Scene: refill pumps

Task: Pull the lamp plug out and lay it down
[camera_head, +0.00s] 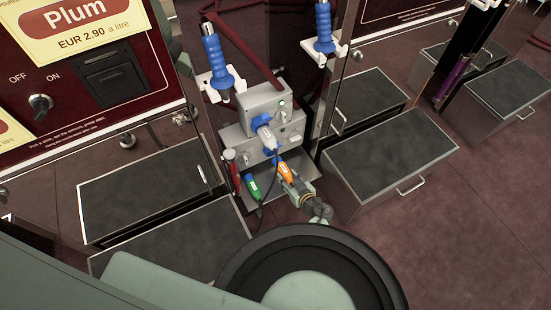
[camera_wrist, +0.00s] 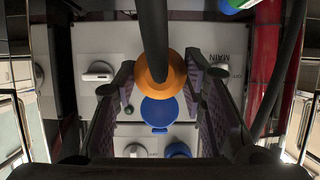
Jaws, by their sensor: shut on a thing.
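An orange plug (camera_head: 285,172) is at the lower front of the grey socket box (camera_head: 230,142). My gripper (camera_head: 294,184) is shut on it from the lower right. In the wrist view the orange plug (camera_wrist: 160,68) sits between the two fingers, with a thick black cable rising from it. A round blue socket part (camera_wrist: 160,110) shows just below the plug. I cannot tell whether the plug's front is still seated. A white plug (camera_head: 265,135) is in the upper part of the box. A green plug (camera_head: 252,186) is to the left of the orange one.
A ledge (camera_head: 279,190) lies under the box. Dark-topped cabinets stand left (camera_head: 140,190) and right (camera_head: 390,145). Blue-handled nozzles (camera_head: 216,62) hang above. A dark cable hangs near the green plug. A knob (camera_wrist: 98,75) shows left of the fingers.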

